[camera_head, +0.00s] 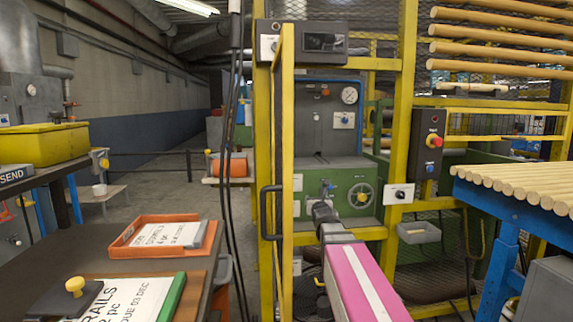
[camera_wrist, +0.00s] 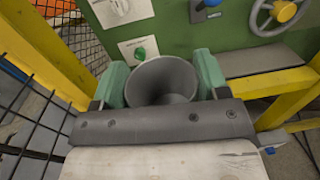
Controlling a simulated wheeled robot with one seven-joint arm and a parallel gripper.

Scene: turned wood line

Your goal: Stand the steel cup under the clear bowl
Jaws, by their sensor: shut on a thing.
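The steel cup (camera_wrist: 162,82) is a grey, round-mouthed vessel in the wrist view, and I look down into its open top. My gripper (camera_wrist: 161,72) is shut on it, with one green finger on each side. I cannot make out the clear bowl in either view.
The green machine front (camera_head: 345,185) has a handwheel (camera_head: 361,195) and knobs close ahead. Yellow posts (camera_head: 400,130) and an open yellow gate (camera_head: 284,140) flank my arm. A grey bin (camera_head: 418,232) hangs right. A table with dowels (camera_head: 510,190) stands at far right.

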